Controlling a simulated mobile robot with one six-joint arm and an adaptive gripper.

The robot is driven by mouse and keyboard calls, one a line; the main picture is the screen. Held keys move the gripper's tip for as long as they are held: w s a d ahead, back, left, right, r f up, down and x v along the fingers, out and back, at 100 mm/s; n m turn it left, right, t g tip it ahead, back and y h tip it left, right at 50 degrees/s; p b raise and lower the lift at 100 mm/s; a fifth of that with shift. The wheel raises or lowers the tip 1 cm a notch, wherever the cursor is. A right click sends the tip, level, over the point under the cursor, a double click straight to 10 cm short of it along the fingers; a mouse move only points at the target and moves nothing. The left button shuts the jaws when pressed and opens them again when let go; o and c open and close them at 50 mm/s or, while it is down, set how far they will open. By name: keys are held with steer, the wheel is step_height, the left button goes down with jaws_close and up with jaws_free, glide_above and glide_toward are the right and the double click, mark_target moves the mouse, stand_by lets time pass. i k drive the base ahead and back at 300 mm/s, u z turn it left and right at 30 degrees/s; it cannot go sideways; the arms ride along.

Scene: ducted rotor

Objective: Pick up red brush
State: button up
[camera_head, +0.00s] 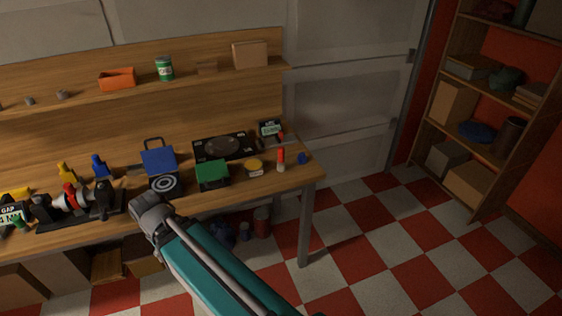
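I cannot make out for certain which thing is the red brush. A small upright object with a red body and a pale band (281,160) stands near the right end of the wooden workbench (240,194). Behind it, a smaller red piece (281,136) shows beside a dark display unit (270,129). My teal arm link crosses the lower middle, in front of the bench, and ends at a grey joint near the bench's front edge. My gripper's fingers do not show.
Left of the red object are a round yellow-topped item (253,167), a green box (212,174), a blue bin (159,160) and a black plate with a disc (222,146). A small blue item (303,158) is to its right. Checkered floor (400,255) is clear at right.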

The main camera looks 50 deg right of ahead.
mark_target(281, 167)
steer(key=u, duration=0.95)
steer(key=i, duration=1.1)
steer(key=z, duration=2.3)
